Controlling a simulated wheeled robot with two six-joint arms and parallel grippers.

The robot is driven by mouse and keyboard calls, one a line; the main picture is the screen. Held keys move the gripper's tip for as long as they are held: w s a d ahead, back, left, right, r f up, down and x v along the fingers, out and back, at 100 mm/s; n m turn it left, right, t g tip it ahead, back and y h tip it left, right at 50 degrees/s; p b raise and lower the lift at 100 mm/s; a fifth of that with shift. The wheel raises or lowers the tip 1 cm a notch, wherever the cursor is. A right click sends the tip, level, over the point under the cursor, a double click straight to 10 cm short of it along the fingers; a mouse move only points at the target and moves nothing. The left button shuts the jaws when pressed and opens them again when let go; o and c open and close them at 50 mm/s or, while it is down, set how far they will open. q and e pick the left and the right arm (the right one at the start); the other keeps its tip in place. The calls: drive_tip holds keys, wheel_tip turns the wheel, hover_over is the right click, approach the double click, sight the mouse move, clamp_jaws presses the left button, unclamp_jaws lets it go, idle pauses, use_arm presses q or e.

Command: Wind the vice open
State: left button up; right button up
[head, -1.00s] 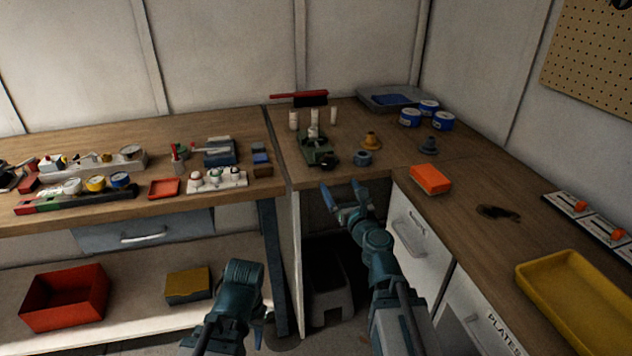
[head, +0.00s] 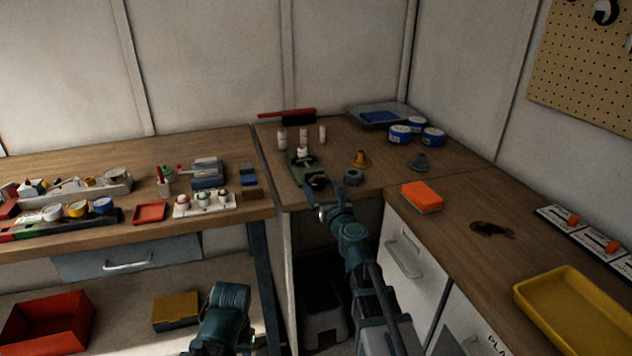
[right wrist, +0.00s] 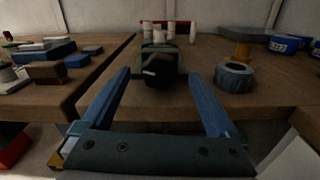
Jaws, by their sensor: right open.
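The green vice (head: 303,166) stands on the wooden bench near its front edge, in the corner area. Its dark round end (right wrist: 158,72) faces me in the right wrist view, between the two fingers. My right gripper (head: 328,196) is open and empty at the bench's front edge, just in front of the vice. In the right wrist view its blue fingers (right wrist: 160,88) stand wide on either side of the dark end, apart from it as far as I can tell. My left arm (head: 225,315) hangs low at the bottom; its fingers cannot be made out.
A grey-blue ring (head: 353,177) lies close to the right of the vice, with a brass cone-shaped piece (head: 360,158) behind it. White cylinders (head: 282,141) stand behind the vice. An orange block (head: 422,197) sits on the right bench. A red-handled brush (head: 287,115) lies at the back.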

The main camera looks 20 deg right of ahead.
sight(319, 183)
drive_tip(key=w, duration=0.3)
drive_tip(key=shift+w, duration=0.35)
drive_tip(key=c, duration=1.4)
